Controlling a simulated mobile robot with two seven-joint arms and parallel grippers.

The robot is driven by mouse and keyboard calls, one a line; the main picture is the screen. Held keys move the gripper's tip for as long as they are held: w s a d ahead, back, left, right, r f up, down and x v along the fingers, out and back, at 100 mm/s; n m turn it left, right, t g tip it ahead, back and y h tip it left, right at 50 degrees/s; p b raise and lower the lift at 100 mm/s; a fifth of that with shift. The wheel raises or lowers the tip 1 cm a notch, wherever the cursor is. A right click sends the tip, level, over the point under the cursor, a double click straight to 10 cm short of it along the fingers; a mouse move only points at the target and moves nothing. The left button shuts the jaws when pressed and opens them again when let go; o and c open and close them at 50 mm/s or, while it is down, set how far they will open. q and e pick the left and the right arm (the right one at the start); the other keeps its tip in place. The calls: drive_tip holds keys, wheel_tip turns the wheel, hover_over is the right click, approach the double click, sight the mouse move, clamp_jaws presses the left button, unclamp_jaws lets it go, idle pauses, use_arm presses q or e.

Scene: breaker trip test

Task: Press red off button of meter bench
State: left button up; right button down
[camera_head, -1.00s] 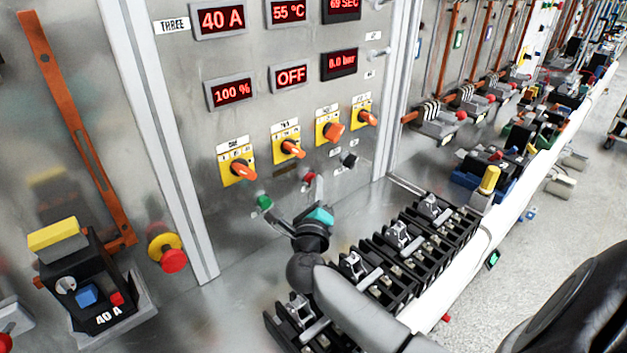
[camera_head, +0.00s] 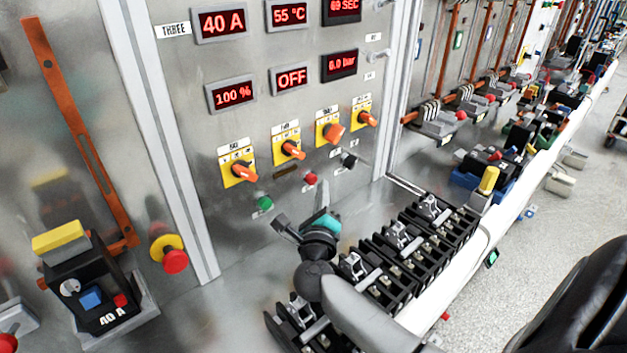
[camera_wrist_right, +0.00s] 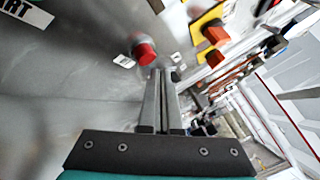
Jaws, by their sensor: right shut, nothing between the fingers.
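The red off button (camera_head: 310,179) sits low on the grey meter bench panel (camera_head: 225,140), right of a green button (camera_head: 265,202). My right gripper (camera_head: 329,203) is just below and in front of the red button, with clear space between them. In the right wrist view the red button (camera_wrist_right: 145,53) is close beyond the tips, slightly left of them. The right gripper's fingers (camera_wrist_right: 163,75) lie together there, shut and empty. The gap in depth to the button is hard to judge. My left gripper is not in view.
Orange rotary knobs on yellow plates (camera_head: 291,150) sit above the buttons. A black knob (camera_head: 349,160) is to the right. A red emergency button (camera_head: 174,261) is at left. A display reads OFF (camera_head: 292,77).

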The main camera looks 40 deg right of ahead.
drive_tip(key=shift+s+d+p, duration=0.2)
drive_tip(key=shift+s+p, duration=0.6)
drive_tip(key=shift+s, duration=1.7)
